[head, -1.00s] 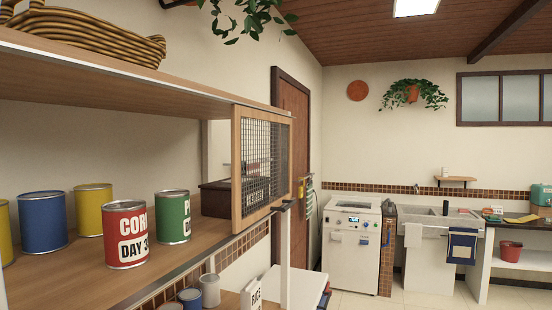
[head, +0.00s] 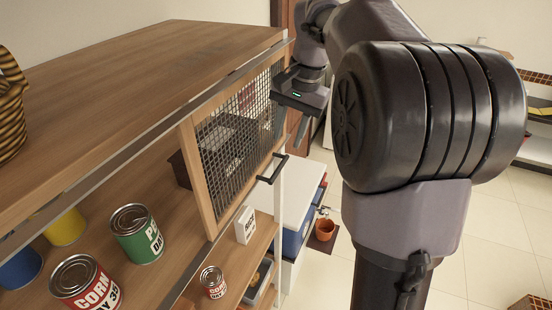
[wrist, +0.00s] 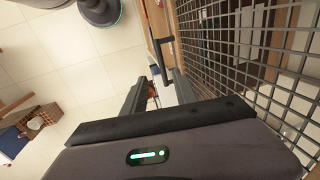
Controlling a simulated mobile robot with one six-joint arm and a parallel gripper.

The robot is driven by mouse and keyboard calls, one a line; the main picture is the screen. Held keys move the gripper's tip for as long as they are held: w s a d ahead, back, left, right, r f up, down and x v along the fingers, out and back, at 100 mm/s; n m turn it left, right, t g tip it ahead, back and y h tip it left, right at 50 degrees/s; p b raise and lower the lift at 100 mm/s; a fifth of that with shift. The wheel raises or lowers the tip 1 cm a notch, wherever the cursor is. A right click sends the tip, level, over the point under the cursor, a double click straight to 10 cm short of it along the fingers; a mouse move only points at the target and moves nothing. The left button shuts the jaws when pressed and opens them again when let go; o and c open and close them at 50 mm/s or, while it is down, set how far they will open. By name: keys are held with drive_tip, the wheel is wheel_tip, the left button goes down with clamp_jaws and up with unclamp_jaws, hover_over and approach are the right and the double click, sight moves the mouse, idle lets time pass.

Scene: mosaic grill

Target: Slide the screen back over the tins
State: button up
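The screen (head: 188,155) is a wood-framed wire mesh panel at the right end of the tin shelf, with a black bar handle (head: 273,169) on its lower front. The mesh (wrist: 262,50) and handle (wrist: 163,48) also show in the wrist view. A red corn tin (head: 86,285), a green tin (head: 137,236), a blue tin (head: 20,268) and a yellow tin (head: 66,228) stand left of the screen, uncovered. My gripper (head: 302,132) is in front of the screen's right part, near the handle. In the wrist view its fingers (wrist: 160,82) are apart and empty, short of the handle.
A wooden top board (head: 130,80) runs above the tins, with a wicker basket (head: 10,105) at its left. A lower shelf holds a small tin (head: 213,283) and a white box (head: 245,225). Tiled floor (head: 505,225) is open to the right.

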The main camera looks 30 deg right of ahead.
hover_over(280, 168)
drive_tip(key=d, duration=0.1)
wheel_tip(280, 168, down, 6)
drive_tip(key=r, duration=0.1)
drive_tip(key=f, duration=0.2)
drive_tip(key=a+f, duration=0.1)
drive_tip(key=f, duration=0.1)
drive_tip(key=shift+s+b, duration=0.3)
drive_tip(key=shift+w+d+f, duration=0.2)
drive_tip(key=shift+w+f, duration=0.15)
drive_tip(key=shift+f, duration=0.25)
drive_tip(key=shift+s+a+r, duration=0.1)
drive_tip(key=shift+s, duration=0.05)
drive_tip(key=shift+c, duration=0.6)
clamp_jaws()
